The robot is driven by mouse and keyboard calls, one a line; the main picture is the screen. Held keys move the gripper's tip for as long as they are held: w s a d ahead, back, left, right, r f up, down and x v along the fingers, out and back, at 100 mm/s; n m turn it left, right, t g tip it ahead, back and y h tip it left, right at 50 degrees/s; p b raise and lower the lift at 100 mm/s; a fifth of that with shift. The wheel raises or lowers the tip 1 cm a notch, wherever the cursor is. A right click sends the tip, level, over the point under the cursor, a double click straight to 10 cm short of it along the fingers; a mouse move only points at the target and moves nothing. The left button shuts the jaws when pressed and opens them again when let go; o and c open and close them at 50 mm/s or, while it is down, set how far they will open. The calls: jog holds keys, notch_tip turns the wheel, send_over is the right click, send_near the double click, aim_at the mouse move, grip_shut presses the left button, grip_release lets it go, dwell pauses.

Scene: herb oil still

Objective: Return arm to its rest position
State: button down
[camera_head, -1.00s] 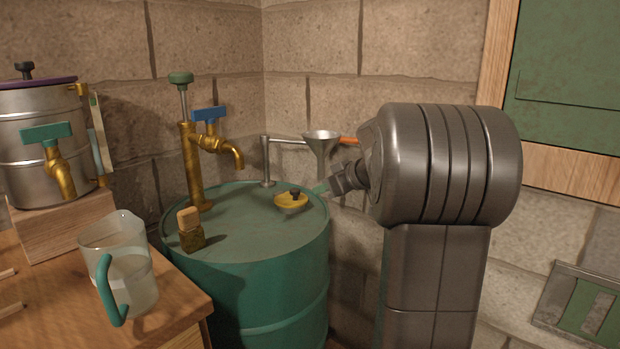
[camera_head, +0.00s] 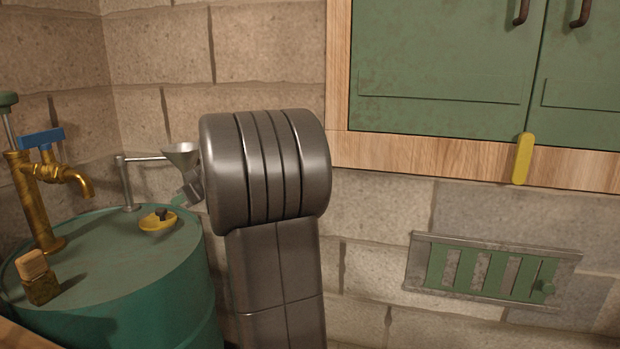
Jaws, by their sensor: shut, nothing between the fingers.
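My arm (camera_head: 265,175) stands in front of the wall, a thick grey ribbed joint on a grey column. It hides much of my gripper. The fingers are small and partly hidden.
The green drum (camera_head: 110,268) bears a brass tap (camera_head: 35,205), a corked jar (camera_head: 38,278) and a yellow dish (camera_head: 158,222). A metal funnel (camera_head: 181,154) sits on a stand just left of my arm. A green cupboard (camera_head: 440,65) and wall vent (camera_head: 490,270) are at right.

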aim_at(159, 209)
jog(key=a, duration=0.1)
jog(key=w+a+b, duration=0.1)
jog(key=a, duration=0.2)
jog(key=shift+w+a+f, duration=0.2)
jog(key=shift+w+a, duration=0.1)
jog(key=shift+f+b, duration=0.5)
jog(key=shift+f, duration=0.35)
jog(key=shift+d, duration=0.1)
